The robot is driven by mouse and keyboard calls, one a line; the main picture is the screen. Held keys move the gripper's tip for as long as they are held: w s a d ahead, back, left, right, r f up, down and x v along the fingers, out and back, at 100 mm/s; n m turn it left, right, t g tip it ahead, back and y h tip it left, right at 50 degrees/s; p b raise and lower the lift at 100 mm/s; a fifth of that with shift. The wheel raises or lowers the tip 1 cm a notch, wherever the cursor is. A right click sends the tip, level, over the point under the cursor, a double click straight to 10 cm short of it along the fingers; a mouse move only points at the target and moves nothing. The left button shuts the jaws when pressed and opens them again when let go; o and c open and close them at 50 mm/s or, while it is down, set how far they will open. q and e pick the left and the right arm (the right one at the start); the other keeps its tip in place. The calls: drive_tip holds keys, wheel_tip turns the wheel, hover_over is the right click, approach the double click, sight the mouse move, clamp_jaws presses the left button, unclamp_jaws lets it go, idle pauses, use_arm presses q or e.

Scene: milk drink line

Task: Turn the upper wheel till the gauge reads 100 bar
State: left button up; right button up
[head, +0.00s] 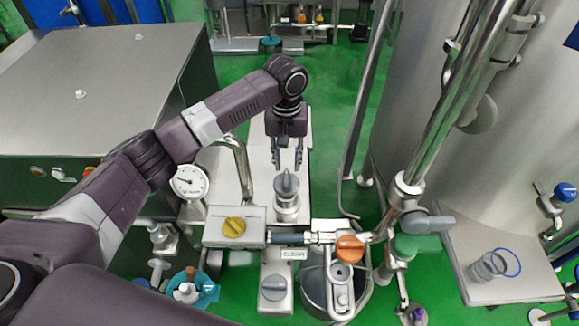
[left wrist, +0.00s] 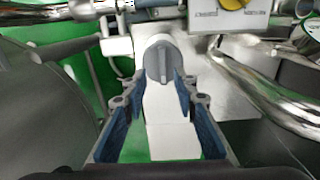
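A grey round wheel (head: 287,187) with a raised grip bar stands on a metal fitting near the middle of the head view. It also shows in the left wrist view (left wrist: 160,62), just beyond the fingertips. My left gripper (head: 287,166) points down at this wheel, with its two fingers apart and nothing held. In the left wrist view, the blue-padded fingers (left wrist: 186,85) lie on either side of the wheel's lower part; contact cannot be told. The white round gauge (head: 187,181) is left of the wheel; its reading is too small to tell. My right gripper is not in view.
A yellow knob (head: 234,227), an orange knob (head: 349,248) and a lower grey knob (head: 275,287) stand close by. A bent steel pipe (head: 243,165) rises left of the wheel. A large tank (head: 435,90) stands at right.

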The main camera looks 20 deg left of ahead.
sight(286, 178)
use_arm(q)
drive_tip(key=shift+w+a+r, duration=0.25)
drive_tip(key=shift+r, duration=0.05)
drive_tip(key=shift+f, duration=0.2)
wheel_tip(286, 178, down, 6)
drive_tip(key=shift+s+p, duration=0.1)
drive_tip(key=shift+p, duration=0.75)
drive_tip(key=shift+f, duration=0.55)
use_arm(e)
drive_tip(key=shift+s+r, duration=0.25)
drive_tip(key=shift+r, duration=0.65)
use_arm(q)
clamp_jaws()
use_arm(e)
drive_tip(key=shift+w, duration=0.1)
